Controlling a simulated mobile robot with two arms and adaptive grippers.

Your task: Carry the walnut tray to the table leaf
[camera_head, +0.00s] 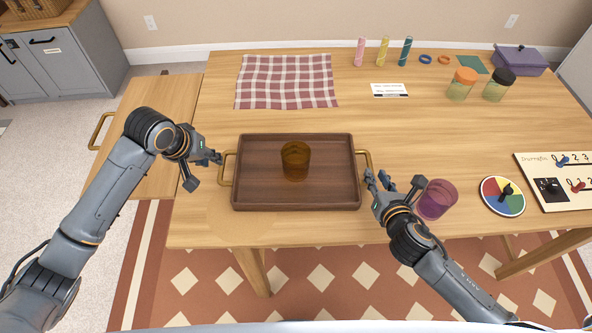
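The walnut tray (330,203) lies on the wooden table, with a brass handle at each short end. An amber glass (296,161) stands upright on it, near the middle. The table leaf (150,101) adjoins the table's left side and has a brass pull at its outer edge. My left gripper (205,172) is open, just left of the tray's left handle (226,168). My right gripper (394,181) is open, close to the right of the tray's right handle (366,164). Neither gripper holds anything; whether a fingertip touches a handle is unclear.
A purple cup (436,199) stands close to the right of my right gripper. A colour wheel (502,196) and a game board (562,181) lie farther right. A checkered cloth (288,81) lies behind the tray. Jars, pegs and a box occupy the back right. The leaf is bare.

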